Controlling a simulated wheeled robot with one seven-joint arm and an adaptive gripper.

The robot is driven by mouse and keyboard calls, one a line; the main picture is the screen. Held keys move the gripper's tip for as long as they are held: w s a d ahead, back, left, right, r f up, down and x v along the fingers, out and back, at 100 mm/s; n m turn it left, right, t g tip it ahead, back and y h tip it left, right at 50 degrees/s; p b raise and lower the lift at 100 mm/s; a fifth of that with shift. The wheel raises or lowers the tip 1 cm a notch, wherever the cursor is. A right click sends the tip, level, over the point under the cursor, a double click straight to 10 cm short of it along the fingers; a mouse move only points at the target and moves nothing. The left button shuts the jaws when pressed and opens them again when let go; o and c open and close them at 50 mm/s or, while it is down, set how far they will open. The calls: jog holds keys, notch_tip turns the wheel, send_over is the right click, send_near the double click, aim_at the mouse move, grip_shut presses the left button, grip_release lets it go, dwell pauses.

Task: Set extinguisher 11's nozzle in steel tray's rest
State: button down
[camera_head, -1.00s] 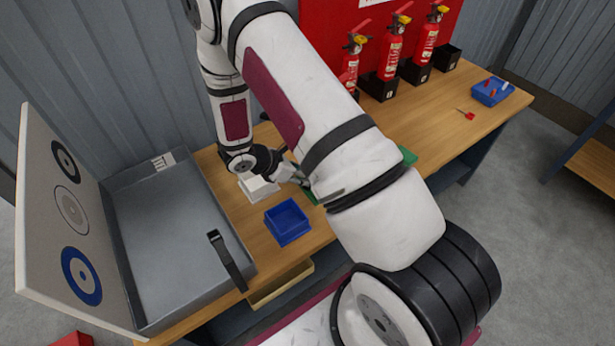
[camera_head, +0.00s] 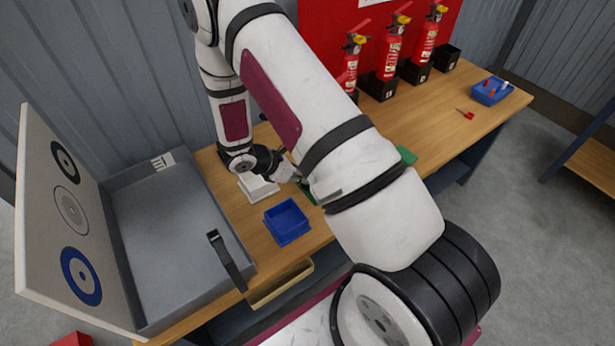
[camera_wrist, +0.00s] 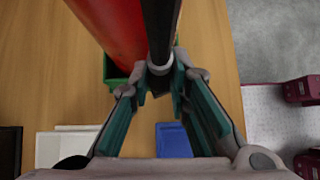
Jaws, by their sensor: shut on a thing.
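The steel tray (camera_head: 170,240) is a shallow grey box at the left end of the bench, with a black bracket-like piece (camera_head: 226,260) at its near right side; I take this for the rest. In the wrist view, a red extinguisher (camera_wrist: 112,28) stands with its lower end by a green holder (camera_wrist: 117,75). A black hose with a pale collar and dark nozzle (camera_wrist: 160,35) runs beside it. My gripper (camera_wrist: 161,88) is shut on the nozzle, close beside the red body. In the head view, my arm hides this extinguisher and most of the gripper; no number is legible.
A blue bin (camera_head: 287,222) and a white block-like holder (camera_head: 257,187) stand between tray and gripper. A white board with ring targets (camera_head: 70,210) rises left of the tray. Several red extinguishers (camera_head: 390,55) stand in black holders at the back. A blue tray (camera_head: 490,92) is far right.

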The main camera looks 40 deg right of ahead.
jog(key=shift+r+p, duration=0.55)
jog(key=shift+r, duration=1.95)
notch_tip(320, 180, up, 14)
jog(key=p, duration=0.3)
jog(key=s+a+b, duration=0.1)
jog(key=s+a, duration=0.3)
jog(key=a, duration=1.1)
jog(key=s+a+b, duration=0.1)
jog(key=s+a, duration=0.2)
jog(key=a, duration=1.2)
jog(key=f, duration=0.2)
jog(key=f+b, duration=0.1)
jog(key=f, duration=0.2)
jog(key=f+b, duration=0.1)
jog(key=f, duration=0.2)
jog(key=shift+s+a, duration=0.25)
jog(key=shift+b, duration=0.4)
